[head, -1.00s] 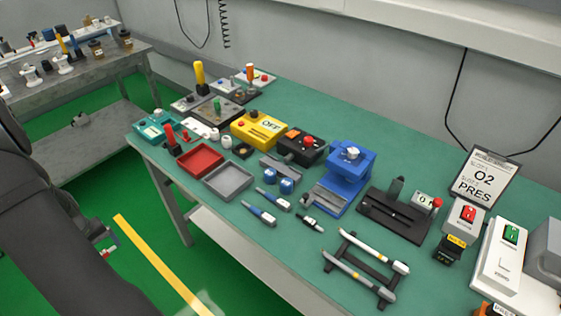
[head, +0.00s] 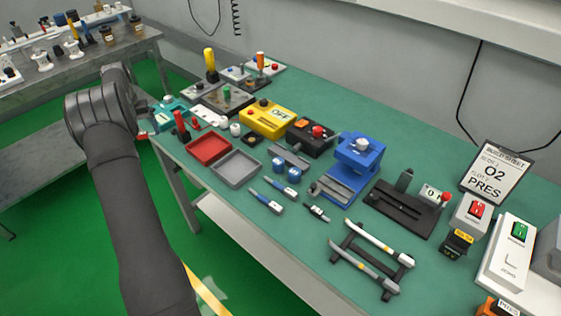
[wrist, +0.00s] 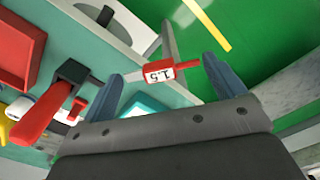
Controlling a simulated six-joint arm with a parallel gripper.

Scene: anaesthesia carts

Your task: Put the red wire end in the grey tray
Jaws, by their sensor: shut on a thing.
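My gripper (wrist: 162,71) is shut on the red wire end (wrist: 150,72), a red sleeve with a white label reading 1.5 and a thin pale tip pointing left. It lies crosswise between the two blue-grey fingers in the wrist view. In the head view my gripper is mostly hidden behind my arm, at the table's left end; a small bit of red (head: 143,135) shows there. The shallow grey tray (head: 236,168) lies near the table's front edge, right of my gripper. It looks empty and apart from the wire end.
A red tray (head: 208,147) lies just left of the grey tray. An upright red-handled lever (head: 181,125) stands between my gripper and the trays; it also shows in the wrist view (wrist: 45,115). A teal device (head: 171,112) sits at the table's left corner. Blue-handled tools lie right of the grey tray.

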